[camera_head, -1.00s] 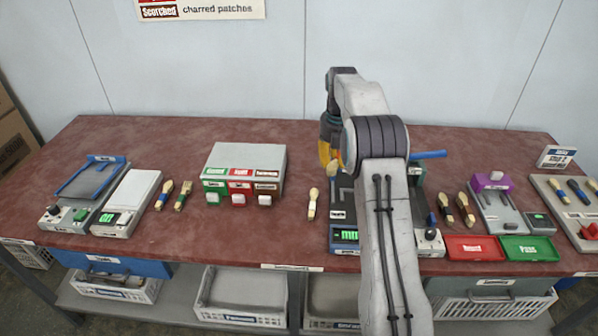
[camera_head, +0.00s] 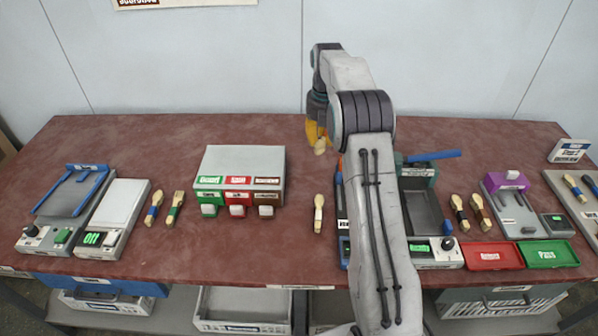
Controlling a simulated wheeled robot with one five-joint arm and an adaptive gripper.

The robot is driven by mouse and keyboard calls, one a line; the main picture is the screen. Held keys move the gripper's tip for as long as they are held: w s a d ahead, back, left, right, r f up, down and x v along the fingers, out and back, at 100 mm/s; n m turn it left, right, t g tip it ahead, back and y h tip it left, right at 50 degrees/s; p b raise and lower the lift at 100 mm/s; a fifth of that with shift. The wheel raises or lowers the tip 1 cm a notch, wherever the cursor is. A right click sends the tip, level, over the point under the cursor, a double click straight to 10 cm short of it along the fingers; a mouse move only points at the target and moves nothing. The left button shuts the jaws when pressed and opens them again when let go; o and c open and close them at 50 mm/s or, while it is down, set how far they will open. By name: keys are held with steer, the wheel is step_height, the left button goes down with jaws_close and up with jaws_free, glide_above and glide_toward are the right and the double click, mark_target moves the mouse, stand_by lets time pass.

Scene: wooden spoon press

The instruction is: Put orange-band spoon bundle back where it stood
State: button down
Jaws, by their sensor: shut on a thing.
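My gripper (camera_head: 316,132), with orange-yellow fingers, hangs above the back middle of the table. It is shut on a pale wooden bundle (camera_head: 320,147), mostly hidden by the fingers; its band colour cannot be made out. Another pale spoon bundle (camera_head: 318,213) lies on the table in front of the gripper, apart from it. A blue-band bundle (camera_head: 153,207) and a green-band bundle (camera_head: 175,208) lie at the left. Two dark-band bundles, one (camera_head: 460,213) beside the other (camera_head: 481,213), lie right of my arm.
A grey box (camera_head: 240,165) with green, red and brown labels stands left of the gripper. A press with a blue handle (camera_head: 433,156) is partly hidden behind my arm. Red (camera_head: 494,256) and green (camera_head: 548,253) trays lie at the right. The back left table is clear.

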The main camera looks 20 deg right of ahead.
steer(key=b, duration=0.5)
glide_above(317, 186)
step_height(317, 186, down, 7)
step_height(317, 186, down, 7)
steer(key=shift+s+f+p, duration=0.15)
steer(key=shift+f+p, duration=0.05)
steer(key=shift+p, duration=1)
steer(key=shift+f, duration=1.35)
steer(key=shift+f, duration=0.1)
steer(key=c, duration=1.1)
jaws_free()
steer(key=shift+o, duration=0.2)
